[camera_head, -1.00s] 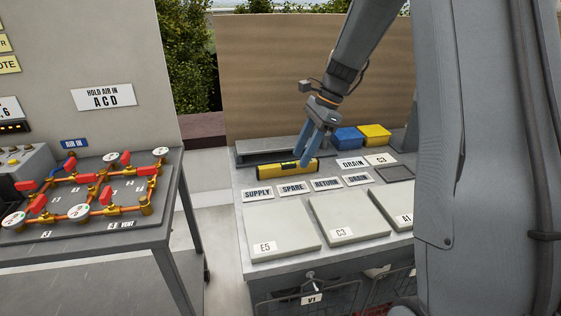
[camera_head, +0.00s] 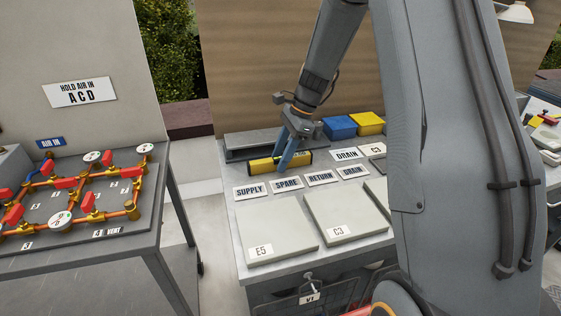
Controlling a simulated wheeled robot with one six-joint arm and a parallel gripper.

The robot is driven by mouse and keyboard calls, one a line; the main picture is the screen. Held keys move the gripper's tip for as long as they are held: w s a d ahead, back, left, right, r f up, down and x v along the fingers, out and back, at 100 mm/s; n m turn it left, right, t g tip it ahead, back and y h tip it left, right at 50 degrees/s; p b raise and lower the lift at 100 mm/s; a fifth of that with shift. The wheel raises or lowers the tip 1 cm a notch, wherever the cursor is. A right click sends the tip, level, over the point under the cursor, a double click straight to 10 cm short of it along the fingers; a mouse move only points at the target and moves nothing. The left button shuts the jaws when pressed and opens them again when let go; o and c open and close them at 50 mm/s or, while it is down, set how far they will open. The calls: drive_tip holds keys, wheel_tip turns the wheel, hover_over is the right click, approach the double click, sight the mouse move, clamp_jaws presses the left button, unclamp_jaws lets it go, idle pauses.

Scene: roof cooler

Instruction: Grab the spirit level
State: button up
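The spirit level (camera_head: 262,165) is a yellow bar with black parts. It lies on the grey bench top, in front of a low grey rack, behind the row of word labels. My gripper (camera_head: 290,157) points down over the level's right half, with its blue fingers at the level. The near finger crosses the front of the level and hides part of it. The other finger's tip is hidden, so I cannot tell whether the fingers press on the level.
A blue box (camera_head: 339,127) and a yellow box (camera_head: 368,123) stand right of my gripper. Grey plates marked E5 (camera_head: 275,222) and C3 (camera_head: 345,213) lie in front. A pipe-and-valve table (camera_head: 150,238) stands left, across a gap. My arm hides the bench's right side.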

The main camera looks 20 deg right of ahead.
drive_tip(key=shift+f, duration=0.25)
clamp_jaws()
drive_tip(key=shift+r, duration=0.15)
